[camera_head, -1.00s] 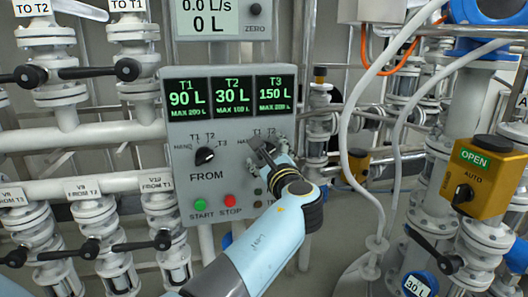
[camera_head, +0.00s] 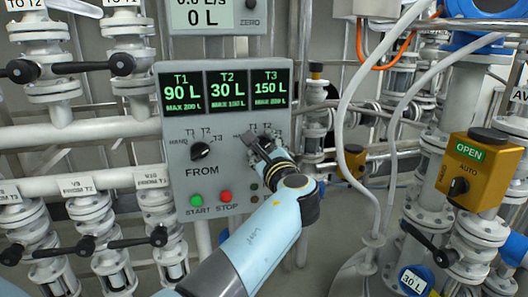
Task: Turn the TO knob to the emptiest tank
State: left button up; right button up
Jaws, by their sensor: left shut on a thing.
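The grey control panel (camera_head: 215,170) fills the middle. My right gripper is not in view.
Green START (camera_head: 196,200) and red STOP (camera_head: 225,196) buttons sit below the FROM knob. A flow display (camera_head: 215,15) above reads 0 L. Valves with black levers (camera_head: 122,63) stand left. A yellow OPEN/AUTO box (camera_head: 475,170) and white hoses (camera_head: 345,110) are right.

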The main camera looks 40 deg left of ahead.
pick_arm(q)
jog(key=shift+f+n+b, duration=0.2)
jog(key=shift+n+b, duration=0.4)
jog(key=shift+b, duration=0.05)
jog(key=shift+n+b, duration=1.15)
jog(key=shift+n, duration=0.05)
jog(key=shift+r+n+b, duration=0.1)
jog(key=shift+n+b, duration=1.3)
jog(key=shift+n, duration=0.2)
jog(key=o, duration=1.2)
jog(key=shift+r, duration=0.1)
jog(key=shift+c, duration=0.2)
